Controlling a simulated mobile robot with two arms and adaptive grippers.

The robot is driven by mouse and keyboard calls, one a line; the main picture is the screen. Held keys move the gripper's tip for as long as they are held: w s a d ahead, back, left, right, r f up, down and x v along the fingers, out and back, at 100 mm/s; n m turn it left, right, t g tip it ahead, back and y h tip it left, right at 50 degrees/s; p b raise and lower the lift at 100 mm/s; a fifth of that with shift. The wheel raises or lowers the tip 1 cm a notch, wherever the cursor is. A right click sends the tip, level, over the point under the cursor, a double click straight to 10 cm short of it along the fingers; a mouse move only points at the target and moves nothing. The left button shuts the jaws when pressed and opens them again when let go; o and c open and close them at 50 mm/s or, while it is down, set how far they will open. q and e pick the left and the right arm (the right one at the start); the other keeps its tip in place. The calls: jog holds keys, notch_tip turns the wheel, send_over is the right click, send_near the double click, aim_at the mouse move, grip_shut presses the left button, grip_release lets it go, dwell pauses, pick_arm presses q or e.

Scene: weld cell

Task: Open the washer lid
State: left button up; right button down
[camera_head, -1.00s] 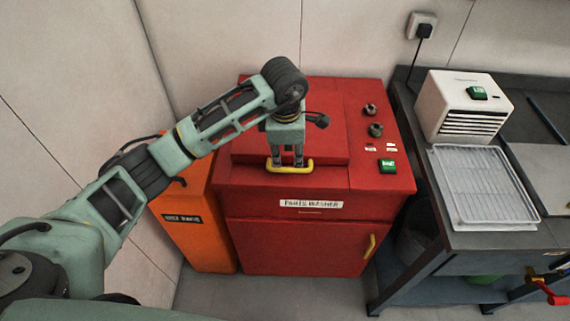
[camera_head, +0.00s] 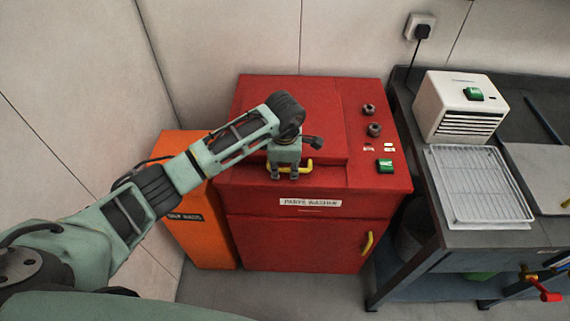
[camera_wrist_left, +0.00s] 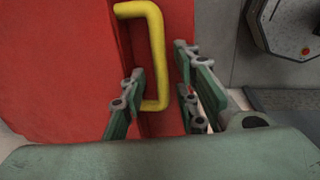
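The red parts washer (camera_head: 270,240) stands against the wall. Its red lid (camera_head: 290,115) looks down flat on the top. A yellow handle (camera_head: 309,167) sits at the lid's front edge, partly hidden by my left gripper (camera_head: 284,177). In the left wrist view the yellow handle (camera_wrist_left: 157,50) reaches in between the two parted fingers of my left gripper (camera_wrist_left: 165,90). One finger overlaps the handle's near end; I cannot tell whether it touches. The gripper is open. My right gripper is not in view.
A yellow door handle (camera_head: 367,243) is on the washer's front. Knobs (camera_head: 374,130) and a green switch (camera_head: 385,166) are on its right top. An orange bin (camera_head: 205,235) stands left. A bench with a wire rack (camera_head: 480,185) and white box (camera_head: 460,105) stands right.

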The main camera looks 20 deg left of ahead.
pick_arm(q)
grip_shut()
jog(key=shift+w+r, duration=0.1)
dwell(0.3)
